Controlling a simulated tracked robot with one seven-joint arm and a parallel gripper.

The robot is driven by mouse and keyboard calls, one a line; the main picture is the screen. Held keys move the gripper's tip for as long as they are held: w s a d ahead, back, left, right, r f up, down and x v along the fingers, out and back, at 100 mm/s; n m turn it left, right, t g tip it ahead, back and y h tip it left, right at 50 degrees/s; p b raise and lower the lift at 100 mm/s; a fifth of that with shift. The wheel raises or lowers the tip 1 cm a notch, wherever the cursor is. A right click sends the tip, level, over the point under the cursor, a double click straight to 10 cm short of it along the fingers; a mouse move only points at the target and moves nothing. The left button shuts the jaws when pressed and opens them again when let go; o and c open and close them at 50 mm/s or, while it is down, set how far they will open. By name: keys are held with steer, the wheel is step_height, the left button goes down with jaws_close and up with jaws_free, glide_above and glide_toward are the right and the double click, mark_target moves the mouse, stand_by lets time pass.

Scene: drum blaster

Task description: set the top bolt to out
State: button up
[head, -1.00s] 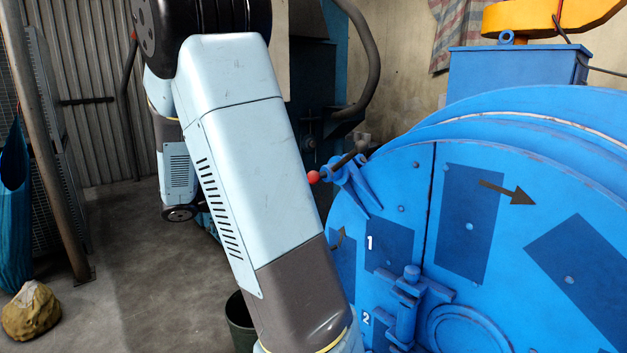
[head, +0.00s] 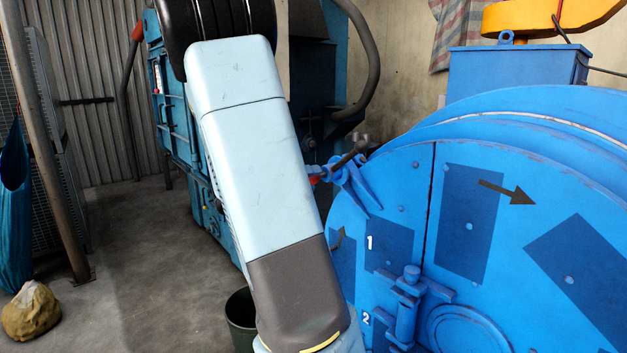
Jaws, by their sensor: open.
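The blue round drum door (head: 465,225) fills the right of the view. At its upper left edge a pair of blue lugs (head: 352,187) stands out, with a dark rod (head: 344,165) by them that looks like the top bolt. The rod slants up to the right. Its red knob (head: 315,180) is partly covered by my arm. I cannot tell whether the rod sits in or out of the lugs. My arm rises through the middle of the view, left of the lugs. My gripper does not show.
White numbers 1 and 2 mark the door, with a blue hinge-like fitting (head: 408,300) near the 2. A dark bucket (head: 241,318) stands behind my arm. A rock (head: 31,311) and a post (head: 47,150) are at left. Concrete floor between is clear.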

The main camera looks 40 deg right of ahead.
steer(key=shift+x, duration=0.95)
steer(key=shift+c, duration=0.4)
jaws_close()
